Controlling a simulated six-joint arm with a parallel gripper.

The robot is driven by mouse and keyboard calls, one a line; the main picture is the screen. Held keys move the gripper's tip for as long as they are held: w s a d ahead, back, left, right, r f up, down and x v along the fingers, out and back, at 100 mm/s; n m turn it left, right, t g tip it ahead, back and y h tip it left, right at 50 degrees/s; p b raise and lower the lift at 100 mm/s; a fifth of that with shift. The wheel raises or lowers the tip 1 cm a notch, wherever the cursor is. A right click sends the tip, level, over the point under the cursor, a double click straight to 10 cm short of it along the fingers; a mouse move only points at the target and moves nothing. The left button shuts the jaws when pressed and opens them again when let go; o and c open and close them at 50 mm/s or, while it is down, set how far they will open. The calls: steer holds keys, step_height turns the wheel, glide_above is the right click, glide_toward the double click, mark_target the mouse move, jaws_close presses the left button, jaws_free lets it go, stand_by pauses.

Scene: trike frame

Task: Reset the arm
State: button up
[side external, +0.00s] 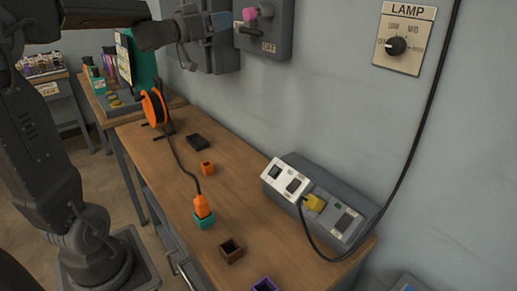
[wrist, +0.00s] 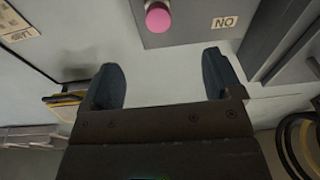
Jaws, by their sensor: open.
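My gripper (side external: 222,22) is raised at the top of the side view, in front of the wall and left of a grey switch box (side external: 279,30). In the wrist view my gripper (wrist: 162,80) has its two dark blue fingers spread wide with nothing between them. The box has a pink knob (side external: 250,14) and an OFF label. The pink knob (wrist: 158,18) also shows beyond the fingers in the wrist view, apart from them, beside an upside-down ON label (wrist: 224,22).
The wooden bench (side external: 185,180) below holds an orange cable reel (side external: 154,106), an orange plug in a teal block (side external: 204,221), small open blocks and a grey socket unit (side external: 345,222). A LAMP dial panel (side external: 405,38) and a black cable are on the wall.

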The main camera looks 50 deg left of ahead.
steer(key=s+d+f+g, duration=1.3)
steer(key=s+d+f, duration=0.7)
steer(key=s+d, duration=0.2)
steer(key=shift+d+f+m+g+h, duration=0.2)
steer(key=shift+d+m+g+h, duration=0.15)
steer(key=shift+d, duration=0.25)
steer(key=shift+c, duration=0.2)
